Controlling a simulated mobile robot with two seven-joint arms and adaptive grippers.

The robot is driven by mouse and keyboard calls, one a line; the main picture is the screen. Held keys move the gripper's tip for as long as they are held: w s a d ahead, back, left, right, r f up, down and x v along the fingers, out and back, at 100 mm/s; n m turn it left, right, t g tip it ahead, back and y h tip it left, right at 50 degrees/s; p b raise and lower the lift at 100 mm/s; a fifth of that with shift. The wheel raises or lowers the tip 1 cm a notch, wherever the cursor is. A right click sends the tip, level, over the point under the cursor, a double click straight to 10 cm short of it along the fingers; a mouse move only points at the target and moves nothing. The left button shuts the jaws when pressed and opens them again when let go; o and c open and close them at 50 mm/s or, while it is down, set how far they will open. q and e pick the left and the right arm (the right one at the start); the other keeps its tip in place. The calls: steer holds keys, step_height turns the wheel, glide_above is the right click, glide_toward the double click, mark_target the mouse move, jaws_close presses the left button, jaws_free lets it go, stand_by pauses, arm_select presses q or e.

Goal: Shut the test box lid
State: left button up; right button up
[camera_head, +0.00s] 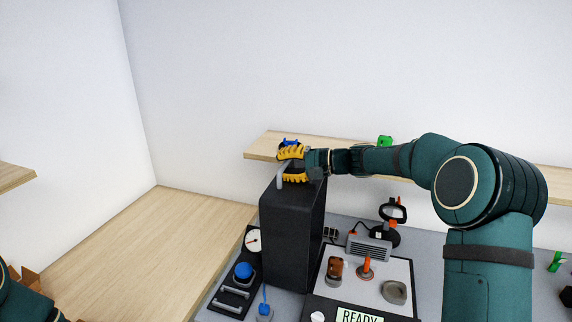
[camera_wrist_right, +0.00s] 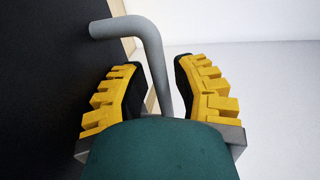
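A tall black panel-like body, which looks like the test box lid (camera_head: 285,235), stands upright in the middle of the bench. A grey bent handle (camera_head: 281,178) sticks out near its top; in the right wrist view the handle (camera_wrist_right: 152,45) comes off the black face and bends down between the fingers. My right gripper (camera_head: 292,165) has yellow ribbed fingers and is at the top of the lid, around the handle. My left gripper is out of view; only part of that arm shows at bottom left.
Left of the lid are a gauge (camera_head: 253,240) and a blue knob (camera_head: 243,271). To its right, a pale panel (camera_head: 340,290) bears small parts above a READY screen (camera_head: 360,315). A wooden shelf (camera_head: 262,150) runs behind. The wooden surface (camera_head: 150,250) at left is mostly clear.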

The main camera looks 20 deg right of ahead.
steer(key=shift+c, duration=0.2)
jaws_close()
steer(key=shift+s+d+b, duration=0.2)
steer(key=shift+d+b, duration=0.1)
steer(key=shift+b, duration=0.2)
steer(key=shift+t+y, duration=0.4)
steer(key=shift+y, duration=0.2)
steer(key=b+v, duration=0.4)
steer(key=b, duration=0.1)
steer(key=shift+s+d, duration=0.15)
steer(key=shift+d, duration=0.15)
arm_select(q)
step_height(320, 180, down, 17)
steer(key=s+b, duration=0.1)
steer(key=b, duration=0.9)
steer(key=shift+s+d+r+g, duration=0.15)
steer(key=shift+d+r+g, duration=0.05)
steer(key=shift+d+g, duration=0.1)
arm_select(e)
steer(key=s+d+t+y, duration=0.2)
steer(key=s+d+y, duration=0.1)
steer(key=s+d, duration=0.4)
steer(key=shift+s+d+y, duration=0.25)
steer(key=shift+d+y, duration=0.15)
steer(key=shift+d, duration=1.5)
steer(key=shift+f, duration=0.15)
